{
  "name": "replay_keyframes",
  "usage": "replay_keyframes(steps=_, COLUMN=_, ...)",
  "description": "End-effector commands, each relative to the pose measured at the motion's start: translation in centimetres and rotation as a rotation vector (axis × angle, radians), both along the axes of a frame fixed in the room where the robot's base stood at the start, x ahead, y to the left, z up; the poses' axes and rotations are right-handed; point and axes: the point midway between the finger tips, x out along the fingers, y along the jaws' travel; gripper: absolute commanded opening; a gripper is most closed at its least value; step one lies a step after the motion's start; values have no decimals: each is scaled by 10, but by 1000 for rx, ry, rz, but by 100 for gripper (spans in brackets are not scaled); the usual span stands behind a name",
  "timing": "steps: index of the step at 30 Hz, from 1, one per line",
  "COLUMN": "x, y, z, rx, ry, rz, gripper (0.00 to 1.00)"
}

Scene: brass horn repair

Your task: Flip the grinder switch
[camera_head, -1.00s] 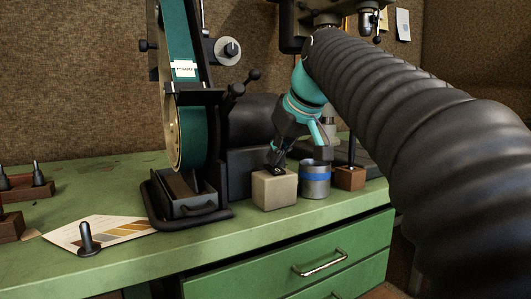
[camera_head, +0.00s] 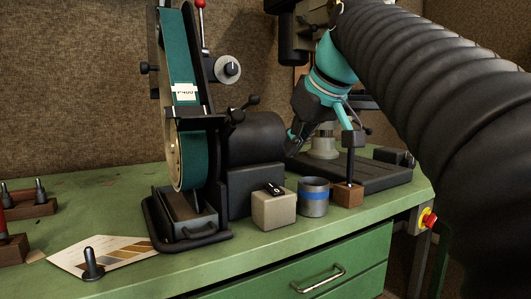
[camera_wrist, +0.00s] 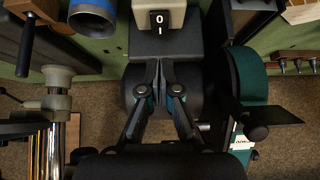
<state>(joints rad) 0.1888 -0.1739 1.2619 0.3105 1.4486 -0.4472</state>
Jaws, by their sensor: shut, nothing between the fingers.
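The grinder switch box (camera_head: 273,212) is a small beige block on the green bench, with a black rocker (camera_head: 275,189) on top. In the wrist view the rocker (camera_wrist: 158,20) shows white 0 and I marks. I cannot tell which side is pressed. The belt grinder (camera_head: 182,145) with its teal belt stands left of and behind the box. My gripper (camera_head: 290,150) is shut and empty, above and behind the box by the dark motor housing. In the wrist view its fingertips (camera_wrist: 158,66) are together, apart from the rocker.
A drill press base (camera_head: 370,177) lies farther right. A red button (camera_head: 428,217) is at the bench's right end.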

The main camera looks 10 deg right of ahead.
Motion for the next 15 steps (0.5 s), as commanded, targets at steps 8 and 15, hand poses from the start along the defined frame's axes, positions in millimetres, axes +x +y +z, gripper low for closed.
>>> replay_keyframes(steps=8, x=-27, y=-9, z=20, rx=1, ry=-1, rz=-1, gripper=0)
replay_keyframes(steps=15, x=-31, y=-10, z=22, rx=0, ry=0, rz=0, gripper=0)
